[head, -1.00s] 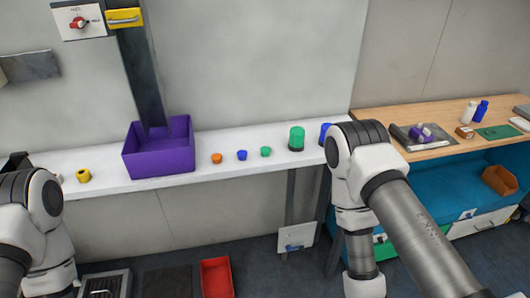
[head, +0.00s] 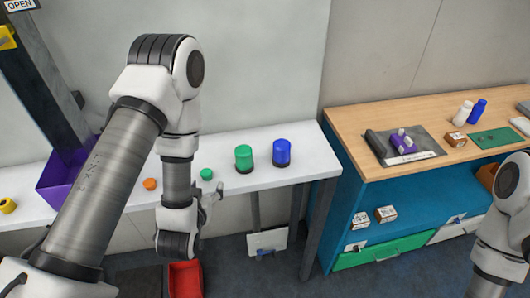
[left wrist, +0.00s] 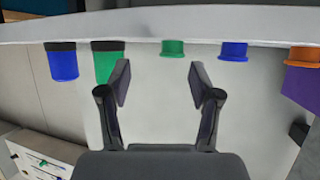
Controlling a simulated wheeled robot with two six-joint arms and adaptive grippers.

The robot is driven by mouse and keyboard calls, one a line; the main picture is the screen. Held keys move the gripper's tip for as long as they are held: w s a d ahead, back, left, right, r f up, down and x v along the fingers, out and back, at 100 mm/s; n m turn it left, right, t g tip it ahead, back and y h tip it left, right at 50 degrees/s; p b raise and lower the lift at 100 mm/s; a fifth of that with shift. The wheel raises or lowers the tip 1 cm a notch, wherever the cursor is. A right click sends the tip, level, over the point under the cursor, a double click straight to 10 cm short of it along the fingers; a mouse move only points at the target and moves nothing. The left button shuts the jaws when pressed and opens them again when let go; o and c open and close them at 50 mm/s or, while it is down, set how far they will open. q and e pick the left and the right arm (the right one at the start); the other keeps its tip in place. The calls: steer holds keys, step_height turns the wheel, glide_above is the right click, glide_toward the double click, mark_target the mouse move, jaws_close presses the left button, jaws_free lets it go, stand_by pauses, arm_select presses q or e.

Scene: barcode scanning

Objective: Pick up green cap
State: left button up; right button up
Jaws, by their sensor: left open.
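The small green cap (head: 206,174) stands on the white shelf (head: 312,160), just beyond my left gripper (head: 212,190). In the left wrist view, which is upside down, the green cap (left wrist: 172,48) shows ahead of the gripper (left wrist: 161,83), roughly in line with the gap between its fingers. The left gripper is open and empty, apart from the cap. My right arm shows at the right edge of the head view, but its gripper is out of view.
A larger green cylinder (head: 243,158) and a blue cylinder (head: 282,153), both with dark bases, stand right of the cap. An orange cap (head: 150,184) is to the left. A small blue cap (left wrist: 233,51) shows only in the wrist view. A purple bin (head: 60,185) is farther left.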

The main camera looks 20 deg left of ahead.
mark_target(206, 175)
arm_select(q)
steer(key=a, duration=0.1)
steer(key=b, duration=0.1)
steer(key=a, duration=0.1)
steer(key=shift+w+a+r+n+b, duration=0.25)
steer(key=shift+w+a+n+b, duration=0.05)
steer(key=shift+w+b, duration=0.1)
steer(key=shift+p+x, duration=1.05)
steer(key=shift+p, duration=0.1)
steer(key=w, duration=0.1)
steer(key=w+f, duration=0.1)
steer(key=w, duration=0.1)
steer(key=shift+d+f, duration=0.15)
steer(key=shift+w+f, duration=0.1)
steer(key=shift+f, duration=0.05)
steer(key=shift+s+a, duration=0.2)
steer(key=shift+a, duration=0.1)
steer(key=shift+s, duration=0.1)
steer(key=c, duration=0.7)
steer(key=shift+d, duration=0.1)
steer(key=shift+c, duration=0.8)
arm_select(e)
steer(key=shift+s+a+r, duration=0.2)
steer(key=shift+s+r, duration=0.05)
steer(key=shift+r, duration=0.2)
steer(key=shift+s+a+r, duration=0.2)
steer(key=shift+s+r, duration=0.05)
steer(key=shift+r, duration=0.15)
